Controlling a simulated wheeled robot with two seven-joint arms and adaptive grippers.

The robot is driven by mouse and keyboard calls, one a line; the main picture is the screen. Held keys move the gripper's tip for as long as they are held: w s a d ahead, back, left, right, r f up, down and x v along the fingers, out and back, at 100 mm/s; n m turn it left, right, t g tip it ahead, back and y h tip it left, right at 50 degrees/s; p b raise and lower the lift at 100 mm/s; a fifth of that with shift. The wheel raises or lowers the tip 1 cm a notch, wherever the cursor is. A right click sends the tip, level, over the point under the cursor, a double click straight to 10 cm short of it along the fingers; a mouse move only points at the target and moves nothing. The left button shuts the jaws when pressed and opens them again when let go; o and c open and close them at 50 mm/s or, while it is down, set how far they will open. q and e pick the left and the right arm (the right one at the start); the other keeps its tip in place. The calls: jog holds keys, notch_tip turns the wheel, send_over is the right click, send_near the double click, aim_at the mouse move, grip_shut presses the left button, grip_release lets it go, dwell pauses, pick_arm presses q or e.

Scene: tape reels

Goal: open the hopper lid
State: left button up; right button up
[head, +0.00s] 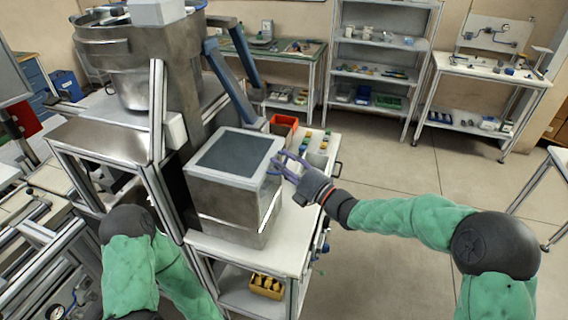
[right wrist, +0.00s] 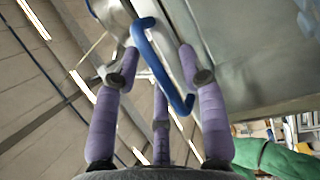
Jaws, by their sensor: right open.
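The hopper (head: 235,212) is a metal box on a white bench, and its lid (head: 233,153) is a pale frame with a dark top panel. The lid lies flat and closed. A blue handle (right wrist: 160,70) is in the right wrist view, at the lid's right side in the head view. My right gripper (head: 281,163) is open beside that side of the lid. In the right wrist view its purple fingers (right wrist: 158,78) stand on both sides of the handle; I cannot tell whether they touch it. My left arm shows, but its gripper is out of view.
A big metal bowl machine (head: 125,60) and a post stand behind and left of the hopper. An orange bin (head: 284,127) and small coloured parts sit on the bench beyond it. Shelves (head: 375,75) line the back wall.

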grip_shut()
pick_arm(q)
jog(key=shift+r, duration=0.1)
pick_arm(e)
jog(key=shift+r, duration=0.1)
